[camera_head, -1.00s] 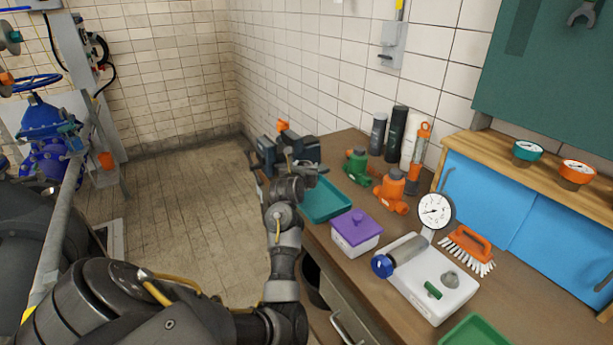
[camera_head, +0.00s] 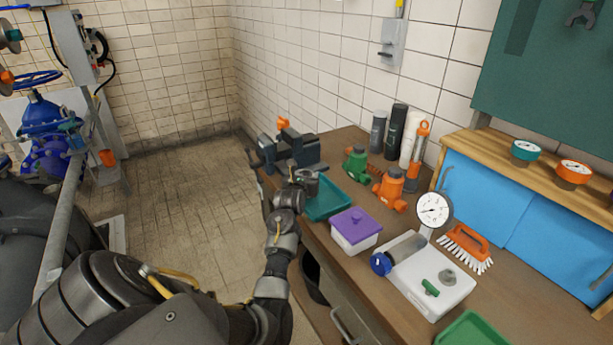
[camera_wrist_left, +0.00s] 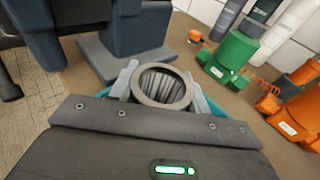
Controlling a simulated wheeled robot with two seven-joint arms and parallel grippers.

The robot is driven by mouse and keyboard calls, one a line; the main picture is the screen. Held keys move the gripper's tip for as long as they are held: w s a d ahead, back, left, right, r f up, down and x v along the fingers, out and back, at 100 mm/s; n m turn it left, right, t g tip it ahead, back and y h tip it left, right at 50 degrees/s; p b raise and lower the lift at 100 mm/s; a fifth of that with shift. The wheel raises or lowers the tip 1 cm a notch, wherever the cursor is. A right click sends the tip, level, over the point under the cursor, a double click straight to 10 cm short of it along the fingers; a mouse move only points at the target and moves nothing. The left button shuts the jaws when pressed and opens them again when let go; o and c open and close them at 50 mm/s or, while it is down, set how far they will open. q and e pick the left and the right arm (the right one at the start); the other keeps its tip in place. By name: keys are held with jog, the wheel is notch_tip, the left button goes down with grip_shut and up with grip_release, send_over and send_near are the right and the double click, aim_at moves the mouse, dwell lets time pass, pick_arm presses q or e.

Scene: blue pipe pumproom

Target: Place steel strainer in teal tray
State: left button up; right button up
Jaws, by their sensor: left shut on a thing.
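The steel strainer (camera_wrist_left: 163,88) is a grey metal cylinder with an open round rim, seen from above in the left wrist view. My left gripper (camera_head: 308,178) is shut on it, with one finger on each side. In the head view the strainer (camera_head: 311,183) is small and partly hidden by the gripper. The teal tray (camera_head: 332,201) lies on the bench, and the gripper is over its left far part. In the wrist view only strips of the tray (camera_wrist_left: 233,128) show behind my gripper. I cannot tell whether the strainer touches the tray. My right gripper is not in view.
A dark blue vise (camera_head: 292,153) stands just beyond the tray. A green bottle-like part (camera_head: 356,164) and an orange one (camera_head: 389,188) stand to its right. A purple-lidded box (camera_head: 355,229) is close in front. A white board with a gauge (camera_head: 434,209) lies farther right.

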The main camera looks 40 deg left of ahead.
pick_arm(q)
jog(key=o, duration=1)
jog(key=shift+f, duration=0.1)
jog(key=shift+o, duration=0.2)
jog(key=shift+r, duration=0.3)
jog(key=shift+s+d+f, duration=0.15)
jog(key=shift+s, duration=0.15)
jog(key=b+v, duration=0.1)
jog(key=v, duration=1)
jog(key=shift+s+d, duration=0.1)
